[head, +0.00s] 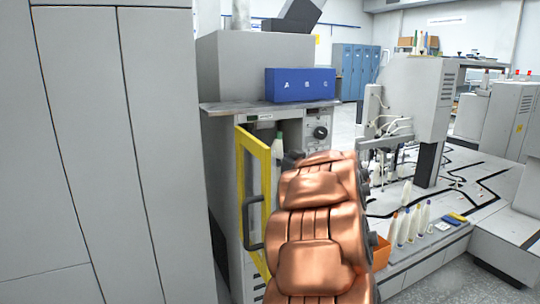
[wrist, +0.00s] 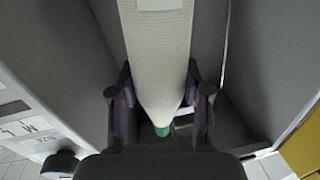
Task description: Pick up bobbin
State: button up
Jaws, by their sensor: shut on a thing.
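A white bobbin (wrist: 160,55) with a tapered end and a green tip (wrist: 163,130) fills the middle of the wrist view. My gripper (wrist: 159,72) has one dark finger on each side of it and is shut on its body. In the head view a pale bobbin with a green top (head: 278,146) stands nearly upright in the open compartment behind the yellow-framed door. My gripper's dark parts (head: 291,160) are beside it, mostly hidden by my copper arm. The bobbin's far end is out of the wrist view.
The yellow door (head: 258,165) stands open close to my arm's left. Grey compartment walls (wrist: 255,60) flank the bobbin. A blue box marked A, B, C (head: 300,85) sits above. Several other bobbins (head: 408,226) stand at the right, near an orange bin (head: 379,250).

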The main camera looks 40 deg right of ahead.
jog(key=p+v, duration=0.1)
jog(key=v, duration=0.9)
jog(key=shift+r, duration=0.1)
